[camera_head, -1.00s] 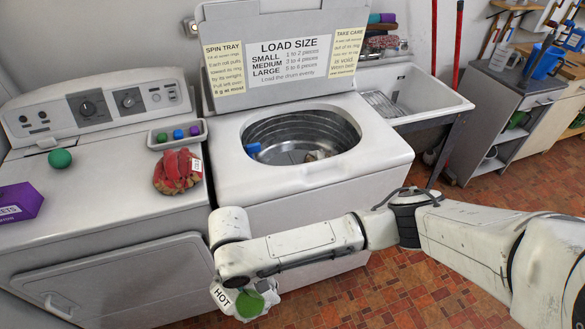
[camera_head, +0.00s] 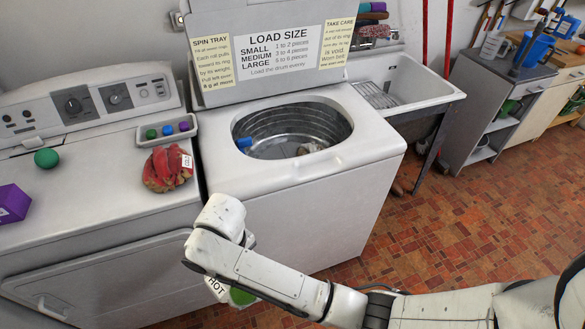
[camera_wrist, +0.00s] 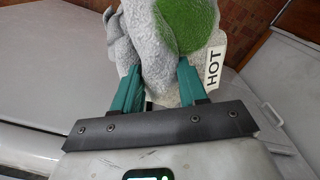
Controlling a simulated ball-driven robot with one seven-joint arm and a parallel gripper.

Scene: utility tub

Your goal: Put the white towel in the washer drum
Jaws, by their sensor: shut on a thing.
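My gripper (camera_wrist: 160,88) is shut on a whitish-grey towel with a big green patch and a "HOT" tag. The towel (camera_wrist: 150,45) bunches up between and above the green fingers in the wrist view. In the head view the towel (camera_head: 240,297) shows only in part below my wrist, in front of the washer and lower than its top. The fingers are hidden there. The washer (camera_head: 370,140) has its lid up, and its round metal drum (camera_head: 290,115) is open. A small crumpled pale thing (camera_head: 305,149) lies in the drum.
The raised lid (camera_head: 275,50) stands behind the opening. On the left machine are a red glove (camera_head: 168,168), a green ball (camera_head: 47,158), a purple box (camera_head: 12,203) and a small tray (camera_head: 150,143). Open floor lies right.

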